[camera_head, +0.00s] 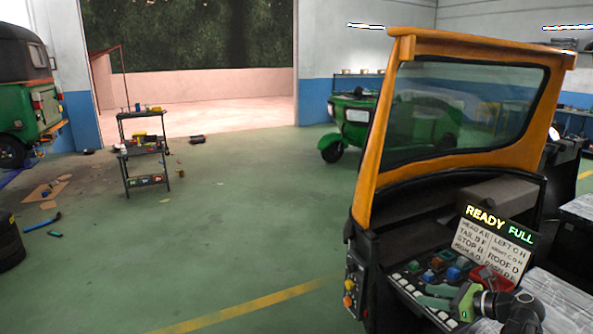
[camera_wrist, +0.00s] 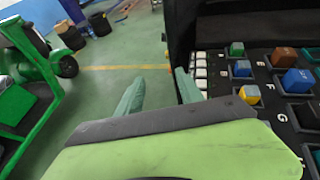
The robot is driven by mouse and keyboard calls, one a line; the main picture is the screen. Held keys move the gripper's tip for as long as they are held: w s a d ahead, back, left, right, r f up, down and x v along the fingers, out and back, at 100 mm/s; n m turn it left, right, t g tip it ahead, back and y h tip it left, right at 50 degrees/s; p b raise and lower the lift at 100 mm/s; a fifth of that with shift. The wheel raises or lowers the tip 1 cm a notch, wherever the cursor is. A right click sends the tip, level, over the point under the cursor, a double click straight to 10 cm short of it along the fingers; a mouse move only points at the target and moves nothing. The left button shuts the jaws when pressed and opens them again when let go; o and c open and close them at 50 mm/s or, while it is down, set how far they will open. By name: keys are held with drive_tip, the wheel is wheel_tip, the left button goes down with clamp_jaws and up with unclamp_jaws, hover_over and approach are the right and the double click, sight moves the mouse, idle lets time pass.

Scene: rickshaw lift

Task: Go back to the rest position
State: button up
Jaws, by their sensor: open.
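My gripper (camera_head: 424,295) is at the lower right of the head view, over the left part of a button console (camera_head: 411,278). Its two green fingers are apart with nothing between them. In the wrist view my gripper (camera_wrist: 159,78) points away over the green floor, with the console (camera_wrist: 270,115) to its right. The console carries rows of white keys and several coloured buttons. How high the fingers are above the console, I cannot tell.
An orange-framed windshield (camera_head: 460,110) rises behind the console. A lit sign (camera_head: 494,240) reads "READY FULL". Open green floor (camera_head: 240,240) lies to the left, with a small tool cart (camera_head: 145,150). Green rickshaws stand at the left (camera_head: 38,110) and back (camera_head: 350,115).

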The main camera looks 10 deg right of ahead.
drive_tip(key=w+a+f+n+g+y+p, duration=0.1)
drive_tip(key=w+a+f+n+g, duration=0.2)
drive_tip(key=a, duration=1)
drive_tip(key=w+a+n+g+y+p, duration=0.1)
drive_tip(key=w+a+n+g, duration=0.25)
drive_tip(key=a, duration=0.95)
drive_tip(key=s+a+f+n+g+h+p, duration=0.1)
drive_tip(key=s+a+f+n+g+h, duration=0.15)
drive_tip(key=a+n, duration=0.5)
drive_tip(key=s+a+f+n+g+h+p, duration=0.1)
drive_tip(key=s+a+f+n+g+h, duration=0.2)
drive_tip(key=a+n, duration=0.45)
drive_tip(key=d+f+n+h, duration=0.2)
drive_tip(key=d+n, duration=0.3)
drive_tip(key=n, duration=0.3)
drive_tip(key=shift+s+d+t+h, duration=0.3)
drive_tip(key=shift+d+h, duration=0.1)
drive_tip(key=shift+h, duration=0.35)
